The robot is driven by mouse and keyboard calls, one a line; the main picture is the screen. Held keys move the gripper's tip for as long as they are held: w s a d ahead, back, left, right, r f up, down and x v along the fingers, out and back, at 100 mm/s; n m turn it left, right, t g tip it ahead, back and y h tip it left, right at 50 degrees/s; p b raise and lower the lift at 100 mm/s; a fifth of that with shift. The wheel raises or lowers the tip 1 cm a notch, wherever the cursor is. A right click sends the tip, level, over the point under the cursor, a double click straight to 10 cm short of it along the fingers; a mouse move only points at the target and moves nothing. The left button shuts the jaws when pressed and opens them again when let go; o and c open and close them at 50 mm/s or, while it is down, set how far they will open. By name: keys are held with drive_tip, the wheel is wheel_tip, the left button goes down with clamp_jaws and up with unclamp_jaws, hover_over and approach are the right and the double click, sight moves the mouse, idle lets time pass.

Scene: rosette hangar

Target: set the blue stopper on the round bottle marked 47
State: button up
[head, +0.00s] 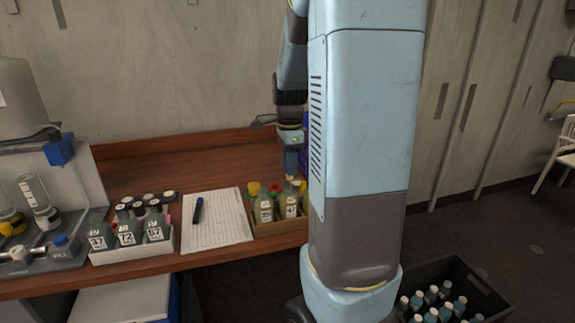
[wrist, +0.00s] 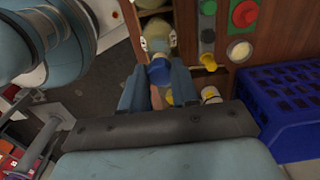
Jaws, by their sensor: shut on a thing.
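My gripper (wrist: 160,88) is shut on the blue stopper (wrist: 159,73), which shows between its two fingers in the wrist view. A round, greenish bottle (wrist: 157,36) with pale labels lies just beyond the stopper in that view; I cannot tell whether they touch. In the head view my gripper (head: 291,172) points down over the wooden box (head: 280,228) at the table's right end. A bottle at the box's front right (head: 290,207) carries a label that seems to read 47. The stopper cannot be made out in the head view.
Bottles with red (wrist: 245,14) and yellow (wrist: 207,60) tops stand close by. A blue crate (wrist: 290,105) is at right in the wrist view. A white tray (head: 130,250) of dark-topped bottles and a clipboard (head: 217,220) with a pen lie left. A black crate (head: 485,288) holds several bottles.

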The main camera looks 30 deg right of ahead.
drive_tip(key=shift+a, duration=0.25)
drive_tip(key=shift+f, duration=1.75)
idle(0.4)
drive_tip(key=shift+f, duration=0.25)
idle(0.4)
idle(0.5)
drive_tip(key=o, duration=1)
drive_tip(key=shift+c, duration=0.2)
drive_tip(key=shift+o, duration=0.4)
drive_tip(key=o, duration=0.3)
drive_tip(key=shift+s, duration=0.1)
